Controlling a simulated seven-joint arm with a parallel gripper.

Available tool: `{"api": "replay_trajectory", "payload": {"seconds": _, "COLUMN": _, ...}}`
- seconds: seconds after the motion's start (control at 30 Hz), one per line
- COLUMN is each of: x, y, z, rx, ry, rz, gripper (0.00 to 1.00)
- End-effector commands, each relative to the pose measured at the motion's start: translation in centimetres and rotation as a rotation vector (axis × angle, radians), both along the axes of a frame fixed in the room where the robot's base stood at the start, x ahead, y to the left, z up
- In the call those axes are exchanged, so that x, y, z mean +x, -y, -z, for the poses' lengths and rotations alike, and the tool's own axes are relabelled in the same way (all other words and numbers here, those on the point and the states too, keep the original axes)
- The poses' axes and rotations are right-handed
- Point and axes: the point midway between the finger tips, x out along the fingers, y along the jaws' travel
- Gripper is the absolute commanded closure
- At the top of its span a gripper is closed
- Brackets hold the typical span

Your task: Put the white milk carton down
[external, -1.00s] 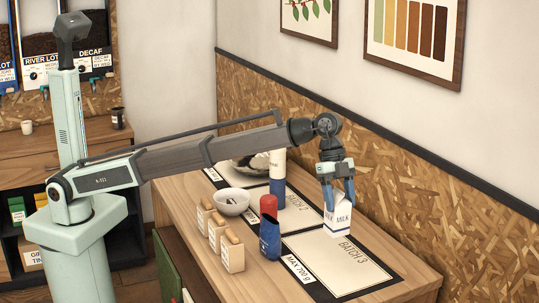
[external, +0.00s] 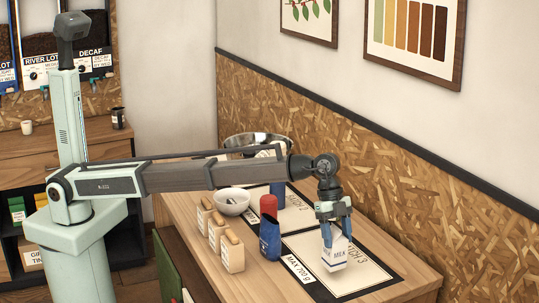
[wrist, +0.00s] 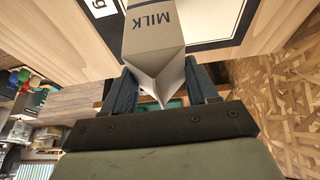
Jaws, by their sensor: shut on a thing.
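The white milk carton (external: 334,256) has a gabled top and a dark "MILK" label. My gripper (external: 335,228) is shut on its upper part, with one finger on each side. In the wrist view the carton (wrist: 155,42) hangs between my two fingers (wrist: 163,92). In the external view the carton is over the BATCH 3 mat (external: 352,284), partly covering its lettering. I cannot tell whether its base touches the mat.
Several tan bags (external: 232,252), a white bowl (external: 232,202) and a metal bowl (external: 240,143) stand further left and back. The mat's right part and the table's right end are clear.

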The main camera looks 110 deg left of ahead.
Motion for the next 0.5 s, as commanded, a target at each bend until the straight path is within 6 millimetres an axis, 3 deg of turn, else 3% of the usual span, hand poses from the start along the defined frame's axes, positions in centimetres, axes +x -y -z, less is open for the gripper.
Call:
{"api": "replay_trajectory", "payload": {"seconds": 0.23, "x": -0.1, "y": 0.0, "z": 2.9, "rx": 0.000, "ry": -0.002, "rz": -0.001, "gripper": 0.85}}
{"api": "replay_trajectory", "payload": {"seconds": 0.5, "x": 0.0, "y": 0.0, "z": 3.1, "rx": 0.000, "ry": 0.000, "rz": 0.000, "gripper": 0.85}}
